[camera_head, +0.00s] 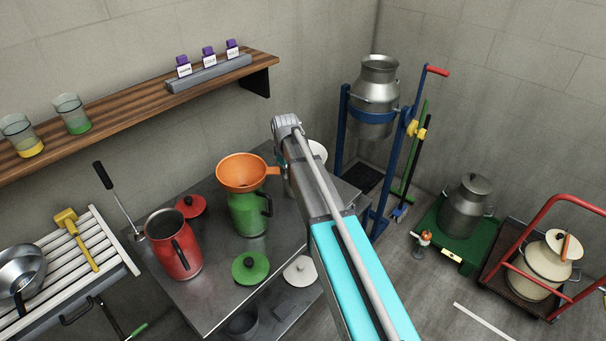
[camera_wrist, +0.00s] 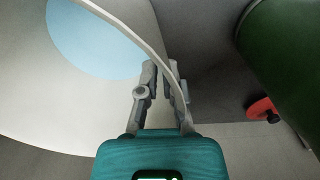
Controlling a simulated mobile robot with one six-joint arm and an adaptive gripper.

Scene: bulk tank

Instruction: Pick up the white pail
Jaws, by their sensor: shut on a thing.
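The white pail (camera_head: 319,152) stands at the back of the steel table in the head view, mostly hidden behind my arm. In the wrist view the white pail (camera_wrist: 60,110) fills the left side, with a pale blue area inside it. My gripper (camera_wrist: 164,72) is shut on a thin curved white edge of the pail; I cannot tell whether this is the rim or the handle. My gripper's fingers are hidden by the arm in the head view. I cannot tell whether the pail is touching the table.
A green jug (camera_head: 246,215) with an orange funnel (camera_head: 241,172) stands close left of the pail. A wall shelf (camera_head: 110,117) runs behind.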

